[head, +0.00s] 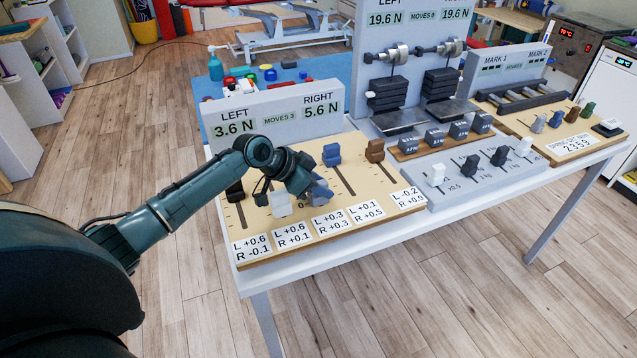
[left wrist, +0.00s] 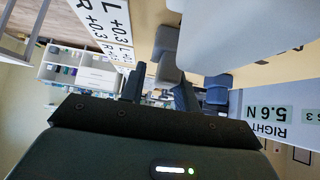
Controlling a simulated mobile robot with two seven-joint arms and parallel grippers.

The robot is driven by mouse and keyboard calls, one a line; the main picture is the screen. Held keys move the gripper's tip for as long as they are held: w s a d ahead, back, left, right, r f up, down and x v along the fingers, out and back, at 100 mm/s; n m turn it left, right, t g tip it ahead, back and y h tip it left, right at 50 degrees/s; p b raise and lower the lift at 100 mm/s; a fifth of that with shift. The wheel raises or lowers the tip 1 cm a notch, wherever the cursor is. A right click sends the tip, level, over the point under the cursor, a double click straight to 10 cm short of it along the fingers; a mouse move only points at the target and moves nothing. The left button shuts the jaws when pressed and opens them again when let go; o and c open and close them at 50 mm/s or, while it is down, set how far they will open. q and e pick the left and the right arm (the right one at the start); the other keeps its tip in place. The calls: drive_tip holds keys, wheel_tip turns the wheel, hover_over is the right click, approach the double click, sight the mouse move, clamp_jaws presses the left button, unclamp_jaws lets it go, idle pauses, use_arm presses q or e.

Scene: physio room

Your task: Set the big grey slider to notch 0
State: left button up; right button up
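The left board (head: 290,235) carries several sliders in slots. A big grey slider (head: 319,194) stands near the front of the third slot, above the label L +0.3, R +0.3. My left gripper (head: 312,187) is at this slider and partly covers it. In the left wrist view, the two dark fingers of my left gripper (left wrist: 159,88) are apart, with a grey block (left wrist: 166,70) at their tips. I cannot tell whether they touch it. Notch marks at this slider are hidden. My right gripper is not in view.
A white slider (head: 279,204) stands close to the left of my gripper, a black slider (head: 235,190) farther left. A blue slider (head: 331,154) and a brown slider (head: 375,150) stand behind. The display (head: 280,112) reads LEFT 3.6 N, RIGHT 5.6 N, MOVES 3.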

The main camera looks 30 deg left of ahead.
use_arm(q)
drive_tip(key=shift+o, duration=1.2)
drive_tip(key=shift+a, duration=0.1)
drive_tip(key=shift+a+r, duration=0.15)
drive_tip(key=shift+r, duration=0.05)
drive_tip(key=b+v, duration=0.1)
drive_tip(key=v, duration=1.1)
drive_tip(key=shift+s+r, duration=0.25)
drive_tip(key=shift+s, duration=0.1)
drive_tip(key=shift+a, duration=0.1)
